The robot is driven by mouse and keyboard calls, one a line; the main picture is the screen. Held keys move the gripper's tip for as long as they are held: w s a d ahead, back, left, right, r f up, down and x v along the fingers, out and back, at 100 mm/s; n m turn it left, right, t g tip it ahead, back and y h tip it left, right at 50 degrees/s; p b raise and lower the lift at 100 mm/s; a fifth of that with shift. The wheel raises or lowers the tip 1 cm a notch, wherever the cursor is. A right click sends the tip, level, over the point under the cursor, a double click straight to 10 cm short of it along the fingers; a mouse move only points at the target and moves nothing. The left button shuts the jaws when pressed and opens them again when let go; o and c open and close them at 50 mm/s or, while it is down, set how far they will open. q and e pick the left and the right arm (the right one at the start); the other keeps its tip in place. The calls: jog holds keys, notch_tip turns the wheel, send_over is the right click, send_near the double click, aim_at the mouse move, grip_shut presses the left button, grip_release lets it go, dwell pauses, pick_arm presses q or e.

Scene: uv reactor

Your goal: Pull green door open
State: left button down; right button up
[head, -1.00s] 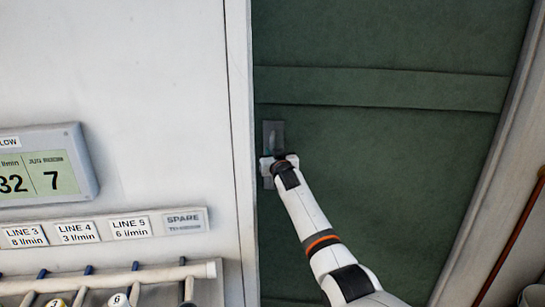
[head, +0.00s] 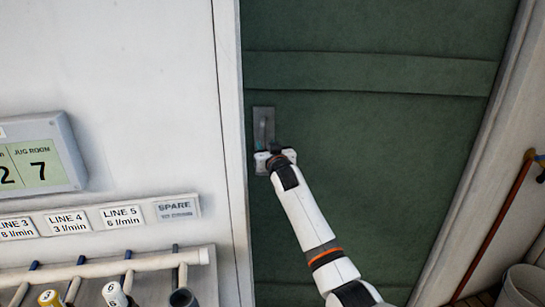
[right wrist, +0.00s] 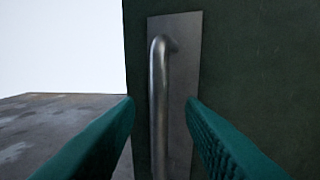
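The green door (head: 370,130) fills the right half of the head view and looks shut in its frame. A grey metal plate with an upright bar handle (head: 264,122) is near its left edge. My right gripper (head: 266,154) is at the lower part of this plate and hides some of it. In the right wrist view the handle (right wrist: 160,100) stands between the two teal fingers of my right gripper (right wrist: 161,108). The fingers are apart, one on each side of the bar, with gaps showing. My left gripper is not in view.
A white wall (head: 130,100) with a flow display (head: 38,165), line labels and a pipe rack (head: 110,270) is left of the door. A white bin (head: 522,288) and a reddish-brown pole (head: 495,230) stand at the right, beyond the door frame.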

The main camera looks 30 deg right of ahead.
jog(key=s+a, duration=0.1)
jog(key=s, duration=0.5)
jog(key=shift+s+a, duration=0.15)
jog(key=shift+a, duration=0.05)
